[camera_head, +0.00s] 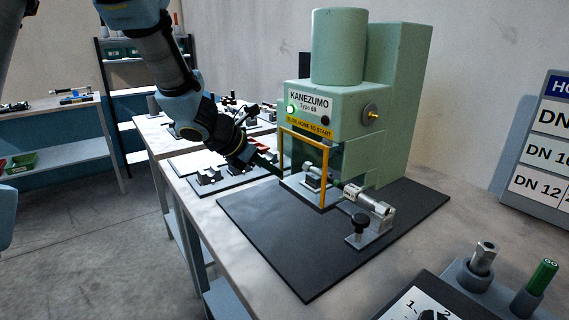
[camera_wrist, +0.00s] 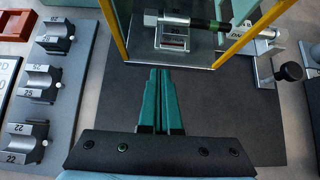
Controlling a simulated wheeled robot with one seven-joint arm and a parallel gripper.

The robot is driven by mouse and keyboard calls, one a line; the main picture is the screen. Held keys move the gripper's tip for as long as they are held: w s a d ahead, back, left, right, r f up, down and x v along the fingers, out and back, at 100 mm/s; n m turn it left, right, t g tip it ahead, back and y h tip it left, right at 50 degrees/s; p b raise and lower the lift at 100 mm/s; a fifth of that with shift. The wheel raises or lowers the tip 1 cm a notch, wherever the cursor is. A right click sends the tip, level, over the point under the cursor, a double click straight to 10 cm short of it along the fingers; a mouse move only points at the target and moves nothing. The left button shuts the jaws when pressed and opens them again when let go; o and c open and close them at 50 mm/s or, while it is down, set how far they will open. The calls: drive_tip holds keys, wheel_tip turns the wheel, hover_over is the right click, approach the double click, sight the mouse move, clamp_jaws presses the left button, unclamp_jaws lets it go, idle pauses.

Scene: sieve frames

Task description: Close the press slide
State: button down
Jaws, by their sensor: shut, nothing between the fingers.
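A metal cylinder unit with a black knob (camera_head: 361,222) stands right of the frame. Several numbered grey blocks (camera_wrist: 42,83) lie on a board at left. The mat's front (camera_head: 285,245) is clear. A signboard (camera_head: 540,140) stands at far right.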

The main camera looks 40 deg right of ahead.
sight(295, 154)
drive_tip(key=shift+s+d+r+p, duration=0.15)
drive_tip(key=shift+d+p, duration=0.45)
drive_tip(key=shift+d, duration=1.2)
drive_tip(key=d, duration=0.4)
drive_tip(key=shift+s+d+p, duration=0.1)
drive_tip(key=shift+d+p, duration=0.1)
drive_tip(key=shift+p, duration=0.1)
drive_tip(key=shift+r, duration=0.1)
drive_tip(key=shift+d+r, duration=0.1)
